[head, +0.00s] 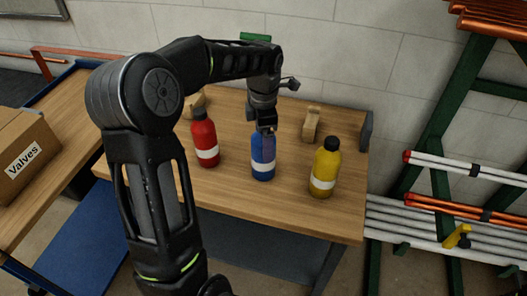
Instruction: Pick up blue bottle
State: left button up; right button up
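The blue bottle (263,160) stands upright on the wooden table top, between a red bottle (205,140) on its left and a yellow bottle (325,168) on its right. It has a white band low on its body. My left gripper (267,128) points down right at the top of the blue bottle. The gripper covers the bottle's cap and neck, and I cannot tell whether its fingers are touching or closed on them. My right gripper is not in view.
The wooden table (220,208) has free room in front of the bottles. A small wooden block (311,123) stands behind them. A cardboard box (20,150) marked "Valves" sits on the left bench. A green rack (455,110) holding ladders stands at right.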

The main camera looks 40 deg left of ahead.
pick_arm(q)
jog(key=shift+f, duration=0.8)
grip_shut()
dwell(0.7)
